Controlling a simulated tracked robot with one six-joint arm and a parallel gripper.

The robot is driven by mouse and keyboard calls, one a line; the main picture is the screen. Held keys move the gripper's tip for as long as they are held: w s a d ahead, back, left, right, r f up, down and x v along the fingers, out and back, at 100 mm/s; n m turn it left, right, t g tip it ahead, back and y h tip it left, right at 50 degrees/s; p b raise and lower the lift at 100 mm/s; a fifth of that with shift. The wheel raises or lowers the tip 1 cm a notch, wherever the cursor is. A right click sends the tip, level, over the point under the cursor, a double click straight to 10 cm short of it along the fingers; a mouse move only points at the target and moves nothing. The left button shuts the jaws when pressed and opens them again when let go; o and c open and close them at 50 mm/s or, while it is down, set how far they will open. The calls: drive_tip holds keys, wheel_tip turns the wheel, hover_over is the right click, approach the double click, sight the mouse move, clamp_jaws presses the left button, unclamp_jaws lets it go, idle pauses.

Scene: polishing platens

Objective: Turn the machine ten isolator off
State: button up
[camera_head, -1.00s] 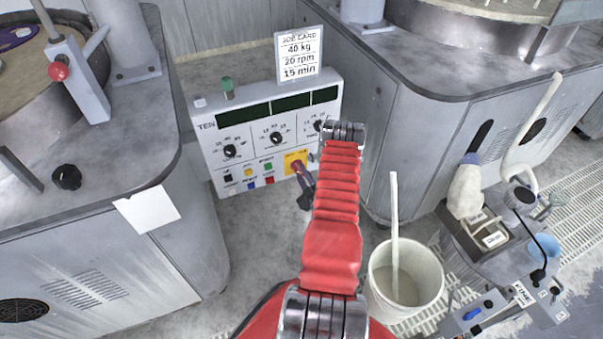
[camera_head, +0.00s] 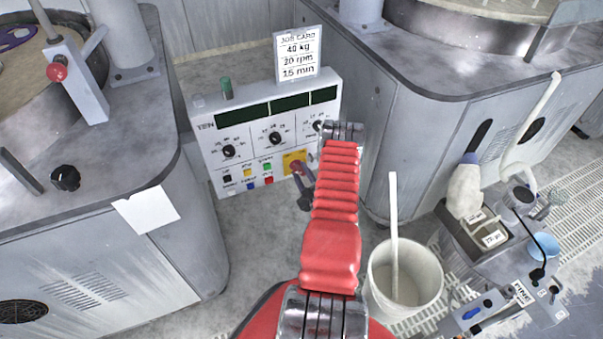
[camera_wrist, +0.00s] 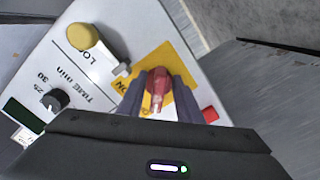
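The machine ten isolator is a red rotary handle (camera_wrist: 158,82) on a yellow plate (camera_wrist: 185,67) marked ON in the wrist view. In the head view the yellow plate (camera_head: 291,158) is at the lower right of the white TEN control panel (camera_head: 212,160). My gripper (camera_wrist: 159,98) reaches the handle, with one dark finger on each side of it. The fingers look close to the handle, but whether they press on it cannot be told. In the head view my red arm hides the panel's right edge, and the fingers show only as a dark shape.
A yellow knob (camera_wrist: 83,36) stands beside the isolator in the wrist view. A green knob (camera_head: 227,88) and a job card (camera_head: 298,52) stand on top of the panel. Grey machine cabinets flank it. A bucket (camera_head: 375,285) with a stick stands right of my arm.

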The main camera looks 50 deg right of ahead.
drive_tip(key=shift+s+a, duration=0.1)
drive_tip(key=v, duration=1.3)
drive_tip(key=shift+s, duration=0.25)
drive_tip(key=shift+a, duration=0.1)
idle(0.3)
